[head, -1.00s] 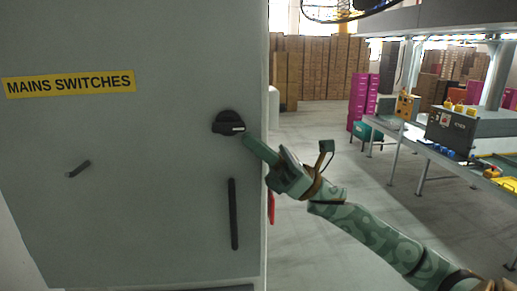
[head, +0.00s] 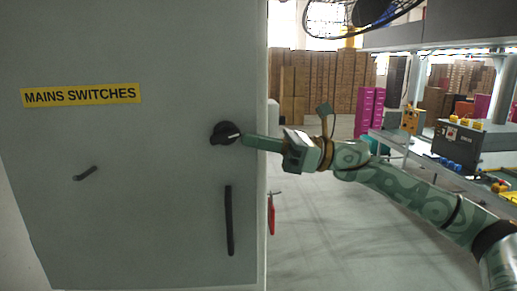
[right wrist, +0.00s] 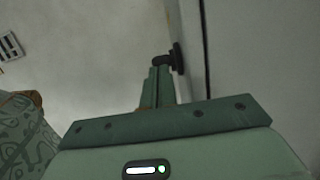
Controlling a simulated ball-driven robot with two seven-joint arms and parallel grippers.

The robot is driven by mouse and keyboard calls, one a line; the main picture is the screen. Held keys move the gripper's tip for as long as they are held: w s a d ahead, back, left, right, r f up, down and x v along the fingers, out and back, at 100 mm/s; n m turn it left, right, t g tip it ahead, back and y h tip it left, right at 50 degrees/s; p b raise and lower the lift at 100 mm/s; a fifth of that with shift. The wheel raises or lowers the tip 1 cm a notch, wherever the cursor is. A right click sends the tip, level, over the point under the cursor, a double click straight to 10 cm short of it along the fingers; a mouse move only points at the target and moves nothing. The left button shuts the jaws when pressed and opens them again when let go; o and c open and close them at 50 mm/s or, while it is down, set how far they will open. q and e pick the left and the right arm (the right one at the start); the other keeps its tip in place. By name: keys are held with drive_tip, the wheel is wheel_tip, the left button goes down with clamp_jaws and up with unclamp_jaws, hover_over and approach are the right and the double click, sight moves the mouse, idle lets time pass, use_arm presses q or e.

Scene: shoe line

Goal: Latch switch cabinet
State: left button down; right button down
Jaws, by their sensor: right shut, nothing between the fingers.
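The grey switch cabinet (head: 130,180) fills the left of the head view, its door closed-looking with a yellow "MAINS SWITCHES" label (head: 81,95). A black rotary knob (head: 225,133) with a white mark sits near the door's right edge. The mark points up and to the right. A long black vertical handle (head: 229,220) is below it. A small dark lever (head: 86,173) is at left. My right gripper (head: 246,139) is shut and empty, its fingertips at the knob's right side. In the right wrist view the fingertips (right wrist: 158,72) are at the knob (right wrist: 172,57); contact is unclear. My left gripper is out of view.
A red tag (head: 271,215) hangs beside the cabinet's right edge. A workbench (head: 440,165) with boxes stands at right. Stacked cartons (head: 320,85) and pink crates (head: 368,110) are behind. The floor between is clear.

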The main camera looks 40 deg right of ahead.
drive_tip(key=shift+r+g+h, duration=0.4)
drive_tip(key=shift+h, duration=0.2)
idle(1.1)
drive_tip(key=s+d+f+b, duration=0.5)
drive_tip(key=d+b, duration=0.4)
drive_tip(key=b, duration=0.6)
drive_tip(key=shift+s+d+f, duration=0.35)
drive_tip(key=shift+s+f, duration=0.05)
drive_tip(key=shift+f, duration=0.4)
